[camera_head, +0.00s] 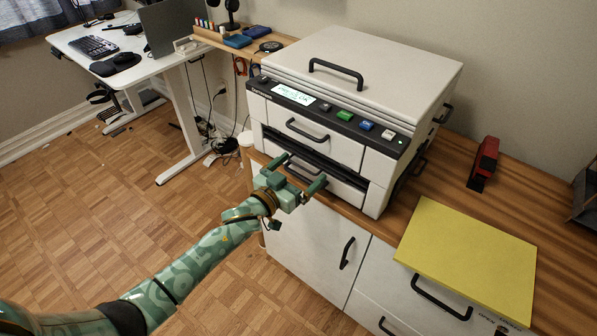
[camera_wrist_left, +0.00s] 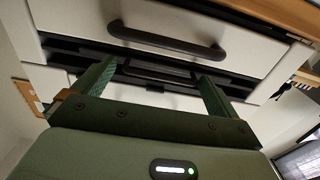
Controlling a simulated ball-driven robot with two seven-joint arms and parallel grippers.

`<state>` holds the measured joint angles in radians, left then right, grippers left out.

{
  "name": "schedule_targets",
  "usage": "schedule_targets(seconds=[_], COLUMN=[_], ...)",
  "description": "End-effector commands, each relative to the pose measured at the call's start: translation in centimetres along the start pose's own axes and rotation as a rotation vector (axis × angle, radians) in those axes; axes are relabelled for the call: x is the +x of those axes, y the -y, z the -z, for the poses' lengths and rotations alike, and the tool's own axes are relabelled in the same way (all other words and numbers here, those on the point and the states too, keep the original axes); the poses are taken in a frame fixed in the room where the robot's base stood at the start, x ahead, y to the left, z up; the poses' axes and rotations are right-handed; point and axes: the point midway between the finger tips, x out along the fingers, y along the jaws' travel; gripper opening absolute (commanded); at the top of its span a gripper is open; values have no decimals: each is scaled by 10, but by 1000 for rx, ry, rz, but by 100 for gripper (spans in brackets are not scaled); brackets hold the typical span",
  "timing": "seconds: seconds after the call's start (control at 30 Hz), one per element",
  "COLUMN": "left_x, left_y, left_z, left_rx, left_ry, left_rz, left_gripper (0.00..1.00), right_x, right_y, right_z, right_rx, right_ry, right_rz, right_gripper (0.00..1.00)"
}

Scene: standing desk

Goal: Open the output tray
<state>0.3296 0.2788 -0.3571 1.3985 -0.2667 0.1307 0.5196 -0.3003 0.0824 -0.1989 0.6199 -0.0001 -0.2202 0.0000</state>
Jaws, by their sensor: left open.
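The white printer (camera_head: 365,75) stands on the wooden top of a cabinet. The output tray (camera_head: 344,193) is the low front panel under a dark slot, below a larger drawer with a black handle (camera_head: 305,133). That upper handle also shows in the left wrist view (camera_wrist_left: 165,39). My left gripper (camera_head: 302,171) is in front of the output tray, its fingers open and pointing at it. In the left wrist view the tray's dark handle (camera_wrist_left: 158,73) lies between and just beyond the spread fingers (camera_wrist_left: 154,82); contact cannot be told. My right gripper is not in view.
White cabinet doors (camera_head: 310,240) with black handles are below. The floor in front is clear; a white desk (camera_head: 125,50) stands at back left.

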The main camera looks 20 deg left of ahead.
Motion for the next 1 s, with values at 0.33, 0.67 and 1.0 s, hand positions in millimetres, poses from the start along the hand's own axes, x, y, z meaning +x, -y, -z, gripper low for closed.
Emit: schedule_targets(seconds=[0.33, 0.67, 1.0], left_x=[0, -28, -118], left_y=[0, -2, -2], left_z=[0, 4, 5], left_rx=[-1, -3, -3], left_ry=[-1, 0, 2], left_rz=[-1, -2, -2], left_gripper=[46, 46, 46], right_x=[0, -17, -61], right_y=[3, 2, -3], right_z=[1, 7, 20], right_rx=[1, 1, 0], right_ry=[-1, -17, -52], right_rz=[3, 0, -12], right_gripper=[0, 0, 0])
